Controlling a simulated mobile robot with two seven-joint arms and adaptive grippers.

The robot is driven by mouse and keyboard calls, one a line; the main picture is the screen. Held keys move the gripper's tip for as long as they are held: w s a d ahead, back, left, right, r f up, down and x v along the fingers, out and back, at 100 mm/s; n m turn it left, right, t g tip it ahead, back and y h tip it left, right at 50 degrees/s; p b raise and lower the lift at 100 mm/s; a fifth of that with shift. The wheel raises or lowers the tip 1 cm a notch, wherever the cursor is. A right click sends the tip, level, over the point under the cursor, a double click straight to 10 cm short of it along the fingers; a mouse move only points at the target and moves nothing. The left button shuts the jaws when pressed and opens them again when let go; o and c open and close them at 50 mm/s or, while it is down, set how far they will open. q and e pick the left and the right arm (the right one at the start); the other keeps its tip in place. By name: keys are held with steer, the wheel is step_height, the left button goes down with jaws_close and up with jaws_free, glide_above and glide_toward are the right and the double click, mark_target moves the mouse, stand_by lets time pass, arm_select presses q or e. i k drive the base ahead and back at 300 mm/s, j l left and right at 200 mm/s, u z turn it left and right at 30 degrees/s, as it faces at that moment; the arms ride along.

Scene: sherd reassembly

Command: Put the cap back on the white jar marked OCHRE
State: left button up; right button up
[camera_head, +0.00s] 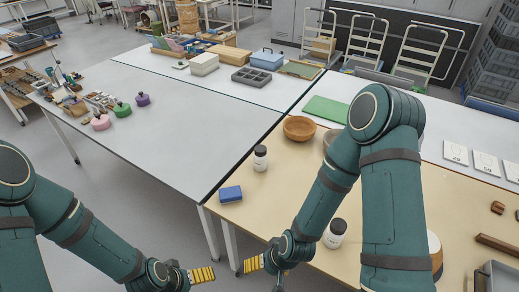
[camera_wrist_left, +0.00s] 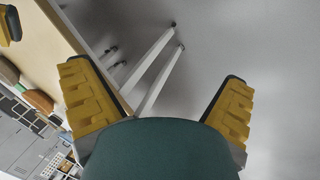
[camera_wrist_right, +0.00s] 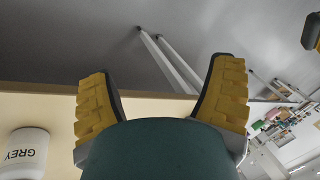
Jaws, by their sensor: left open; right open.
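A white jar with a dark top (camera_head: 260,159) stands upright on the wooden table, left of the bowls; its label is too small to read. A second white jar with a dark top (camera_head: 334,236) stands nearer me, right of my right forearm. A white jar marked GREY (camera_wrist_right: 24,152) shows at the left of the right wrist view. I cannot make out the OCHRE marking or a loose cap. My left gripper (camera_head: 202,275) is open and empty, off the table's near edge. My right gripper (camera_head: 262,267) is open and empty by that edge, left of the nearer jar.
A blue block (camera_head: 230,194) lies at the table's near left corner. A wooden bowl (camera_head: 299,128) stands behind, with another bowl partly hidden by my right arm. Pink, green and purple items stand on the grey table (camera_head: 180,125), whose middle is clear.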

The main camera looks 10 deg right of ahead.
mark_target(261, 162)
steer(key=i+j+z, duration=0.1)
steer(key=z, duration=0.3)
steer(key=i+j+z, duration=0.1)
steer(key=j+z, duration=0.15)
steer(key=z, duration=0.15)
steer(key=j+z, duration=0.25)
steer(key=z, duration=0.15)
steer(key=i+j+z, duration=0.15)
steer(key=j, duration=0.6)
steer(key=j+z, duration=0.15)
steer(key=j, duration=0.65)
